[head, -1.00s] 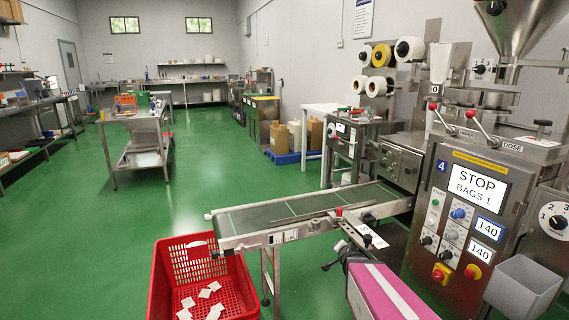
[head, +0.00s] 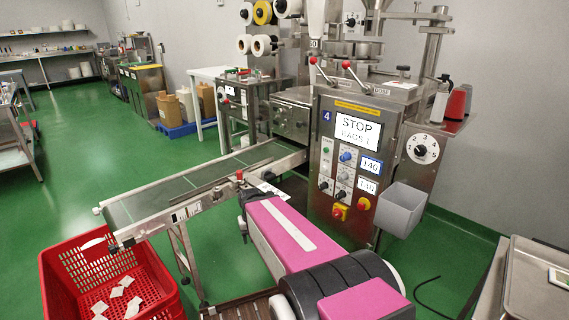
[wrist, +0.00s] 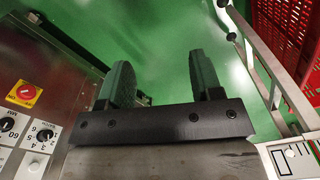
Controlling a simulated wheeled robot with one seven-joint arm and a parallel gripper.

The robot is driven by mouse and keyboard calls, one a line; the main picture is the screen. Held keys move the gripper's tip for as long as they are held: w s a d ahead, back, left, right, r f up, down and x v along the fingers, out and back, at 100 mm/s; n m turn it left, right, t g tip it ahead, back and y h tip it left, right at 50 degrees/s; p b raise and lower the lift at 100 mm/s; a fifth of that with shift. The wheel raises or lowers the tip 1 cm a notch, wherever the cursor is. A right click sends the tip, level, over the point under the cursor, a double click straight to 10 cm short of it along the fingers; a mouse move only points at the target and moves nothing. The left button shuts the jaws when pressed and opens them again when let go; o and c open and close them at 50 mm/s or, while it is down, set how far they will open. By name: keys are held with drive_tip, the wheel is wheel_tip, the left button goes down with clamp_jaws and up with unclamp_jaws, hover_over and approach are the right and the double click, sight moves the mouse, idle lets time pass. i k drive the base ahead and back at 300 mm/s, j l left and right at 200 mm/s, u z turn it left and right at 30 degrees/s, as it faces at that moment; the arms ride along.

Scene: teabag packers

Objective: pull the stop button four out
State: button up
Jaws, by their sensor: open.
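Machine four, marked with a blue 4 (head: 326,115), stands right of centre in the head view, its screen (head: 358,131) reading STOP. Low on its front panel are a red button on a yellow base (head: 339,211) and, to its right, a red control on a yellow plate (head: 363,204). Whether the button is pressed in or out is too small to tell. In the wrist view one red control on a yellow plate (wrist: 24,94) shows at the left edge. My gripper (wrist: 158,65) is open and empty over green floor, to the right of the panel, touching nothing.
A conveyor (head: 190,185) runs from the machine toward the left. A red crate (head: 60,275) with several teabags stands at its end. A grey bin (head: 400,208) hangs at the machine's right side. A tray table (head: 540,285) is at the right edge.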

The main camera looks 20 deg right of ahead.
sight(360, 205)
drive_tip(key=k+j+z, duration=0.1)
drive_tip(key=j+z, duration=0.15)
drive_tip(key=z, duration=0.5)
drive_tip(key=i+l+z, duration=0.1)
drive_tip(key=z, duration=0.65)
drive_tip(key=j+z, duration=0.25)
drive_tip(key=j, duration=0.15)
drive_tip(key=k, duration=0.05)
